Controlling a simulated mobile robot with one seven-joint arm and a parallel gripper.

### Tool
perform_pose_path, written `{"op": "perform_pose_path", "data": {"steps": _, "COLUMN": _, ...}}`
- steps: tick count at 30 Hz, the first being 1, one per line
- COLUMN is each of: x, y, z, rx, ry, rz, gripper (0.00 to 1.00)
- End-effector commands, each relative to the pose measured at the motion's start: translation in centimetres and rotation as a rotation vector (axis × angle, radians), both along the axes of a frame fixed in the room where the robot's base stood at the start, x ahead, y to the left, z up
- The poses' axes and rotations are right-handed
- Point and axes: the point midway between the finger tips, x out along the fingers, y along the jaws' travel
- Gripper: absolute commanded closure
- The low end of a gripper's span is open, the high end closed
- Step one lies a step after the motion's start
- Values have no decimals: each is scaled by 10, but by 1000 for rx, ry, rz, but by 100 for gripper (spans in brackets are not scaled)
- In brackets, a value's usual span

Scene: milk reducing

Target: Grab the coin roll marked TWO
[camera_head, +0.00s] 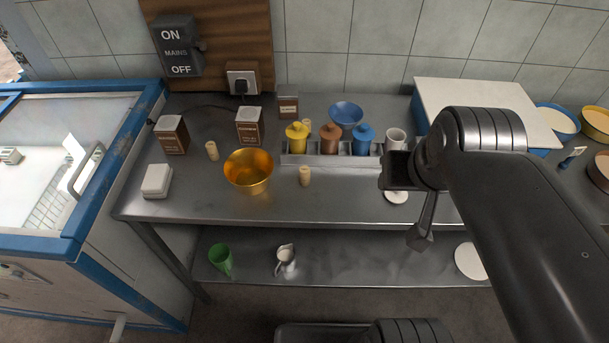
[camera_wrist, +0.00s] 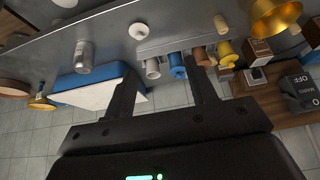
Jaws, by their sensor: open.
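Small beige cylinders that look like coin rolls stand on the steel counter. One (camera_head: 305,176) is in front of the rack, one (camera_head: 212,151) is left of the gold bowl, and one (camera_head: 307,124) is partly hidden behind the yellow jar. Their markings are too small to read, so I cannot tell which is TWO. The front one also seems to show in the wrist view (camera_wrist: 220,24). My gripper (camera_wrist: 165,67) is open and empty, above the counter at the rack's right end, apart from the rolls.
A gold bowl (camera_head: 248,172) stands between the left and front rolls. A rack (camera_head: 300,159) holds yellow, brown and blue jars and a white mug (camera_head: 396,138). Brown boxes (camera_head: 249,127) and a white butter-dish-like block (camera_head: 157,180) stand left. The front counter strip is mostly clear.

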Motion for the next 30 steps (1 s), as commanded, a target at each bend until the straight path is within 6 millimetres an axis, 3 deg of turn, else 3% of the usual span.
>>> {"op": "perform_pose_path", "data": {"steps": 5, "x": 6, "y": 3, "z": 1, "rx": 2, "ry": 13, "rz": 5, "gripper": 48}}
{"op": "perform_pose_path", "data": {"steps": 11, "x": 38, "y": 20, "z": -1, "rx": 10, "ry": 92, "rz": 26, "gripper": 48}}
{"op": "perform_pose_path", "data": {"steps": 20, "x": 100, "y": 65, "z": -19, "rx": 13, "ry": 240, "rz": 60, "gripper": 48}}
{"op": "perform_pose_path", "data": {"steps": 30, "x": 160, "y": 131, "z": -68, "rx": -7, "ry": 404, "rz": 95, "gripper": 48}}
